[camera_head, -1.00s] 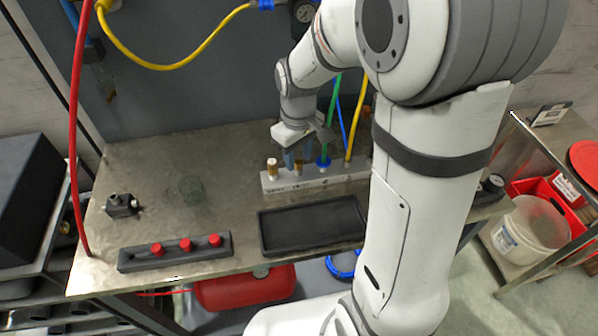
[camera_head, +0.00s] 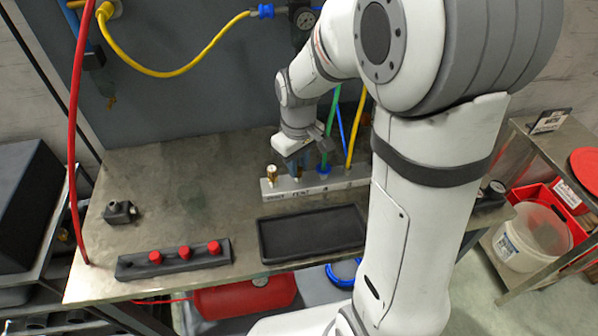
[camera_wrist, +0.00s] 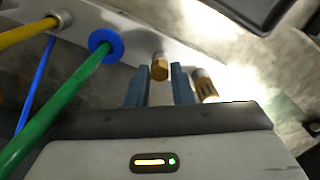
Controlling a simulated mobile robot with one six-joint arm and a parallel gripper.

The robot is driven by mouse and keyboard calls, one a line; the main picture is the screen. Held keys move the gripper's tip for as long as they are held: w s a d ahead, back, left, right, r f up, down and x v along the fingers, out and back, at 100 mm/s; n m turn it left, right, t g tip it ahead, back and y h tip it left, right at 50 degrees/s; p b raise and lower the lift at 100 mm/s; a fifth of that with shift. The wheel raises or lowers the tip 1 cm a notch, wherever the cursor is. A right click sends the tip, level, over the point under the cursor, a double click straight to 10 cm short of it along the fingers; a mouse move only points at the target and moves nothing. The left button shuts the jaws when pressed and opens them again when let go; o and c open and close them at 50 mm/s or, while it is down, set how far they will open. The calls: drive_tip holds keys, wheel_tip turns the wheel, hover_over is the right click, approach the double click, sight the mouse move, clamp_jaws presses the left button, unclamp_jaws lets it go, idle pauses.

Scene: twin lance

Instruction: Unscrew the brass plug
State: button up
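My gripper (camera_head: 296,166) hangs over the light grey manifold block (camera_head: 335,186) on the bench. In the wrist view its two blue fingers (camera_wrist: 160,78) are apart, with a brass hex plug (camera_wrist: 159,66) between their tips and narrow gaps at both sides. I cannot tell how deep the plug sits between them. A second brass fitting (camera_wrist: 206,86) stands just outside the right finger; in the head view a brass fitting (camera_head: 272,174) stands at the block's left end. The gripper hides the plug in the head view.
A green hose in a blue collar (camera_head: 323,170) and a yellow hose (camera_head: 356,130) rise from the block close to my gripper. A black tray (camera_head: 312,232) and a rail with red caps (camera_head: 175,257) lie in front. A small black fitting (camera_head: 120,212) is at left.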

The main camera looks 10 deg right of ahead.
drive_tip(key=shift+o, duration=1)
drive_tip(key=m, duration=0.6)
drive_tip(key=shift+m, duration=0.3)
drive_tip(key=m, duration=0.7)
drive_tip(key=shift+c, duration=0.4)
clamp_jaws()
